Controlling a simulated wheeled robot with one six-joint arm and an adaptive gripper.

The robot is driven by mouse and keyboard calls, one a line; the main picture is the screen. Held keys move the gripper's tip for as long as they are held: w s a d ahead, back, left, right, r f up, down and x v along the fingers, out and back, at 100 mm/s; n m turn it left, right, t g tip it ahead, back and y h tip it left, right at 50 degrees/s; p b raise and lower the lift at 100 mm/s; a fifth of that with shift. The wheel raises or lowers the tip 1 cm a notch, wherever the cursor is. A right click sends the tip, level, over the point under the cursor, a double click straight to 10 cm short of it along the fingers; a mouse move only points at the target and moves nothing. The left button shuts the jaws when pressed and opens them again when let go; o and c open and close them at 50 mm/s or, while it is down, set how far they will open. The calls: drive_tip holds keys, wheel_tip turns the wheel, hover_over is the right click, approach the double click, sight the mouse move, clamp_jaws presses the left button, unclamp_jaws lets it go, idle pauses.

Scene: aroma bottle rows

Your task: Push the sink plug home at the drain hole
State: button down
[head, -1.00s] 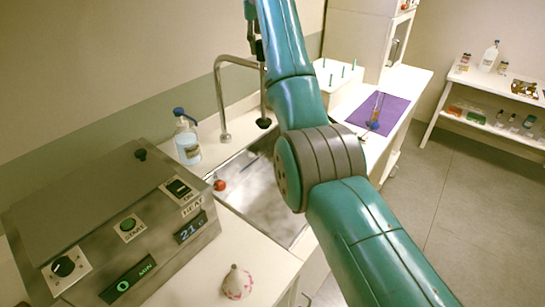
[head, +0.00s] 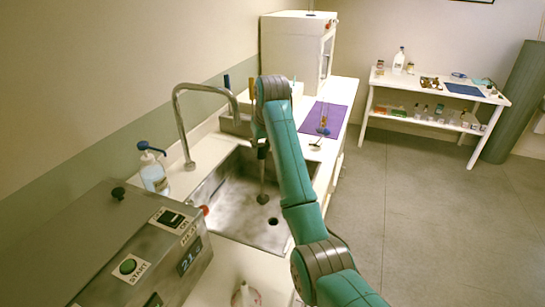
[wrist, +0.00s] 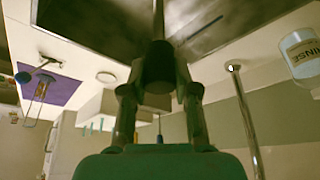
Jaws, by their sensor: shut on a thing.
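In the head view the sink plug (head: 262,198) is a small dark disc at the lower end of a thin upright stem. It hangs over the sink basin (head: 225,205). The dark drain hole (head: 273,221) shows uncovered, slightly right of and below the plug in the picture. The exact height of the plug above the floor is unclear. My gripper (head: 262,150) is above the basin, shut on the top of the stem. In the wrist view my gripper (wrist: 158,88) closes on a dark grip piece (wrist: 158,64) with the rod running on from it; the disc is out of view.
A curved tap (head: 180,115) stands left of my gripper. A soap bottle (head: 153,175) and a metal heater box (head: 145,240) are on the left. A purple mat (head: 326,117) lies beyond the sink. A white flask (head: 245,294) stands in front.

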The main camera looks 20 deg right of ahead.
sight(262, 176)
drive_tip(key=d+f, duration=0.1)
drive_tip(key=s+d+f, duration=0.1)
drive_tip(key=d+f, duration=0.1)
drive_tip(key=shift+d+f, duration=0.15)
drive_tip(key=shift+d, duration=0.15)
drive_tip(key=shift+f, duration=0.2)
drive_tip(key=shift+f, duration=3.95)
drive_tip(key=c, duration=0.8)
unclamp_jaws()
drive_tip(key=shift+s, duration=0.1)
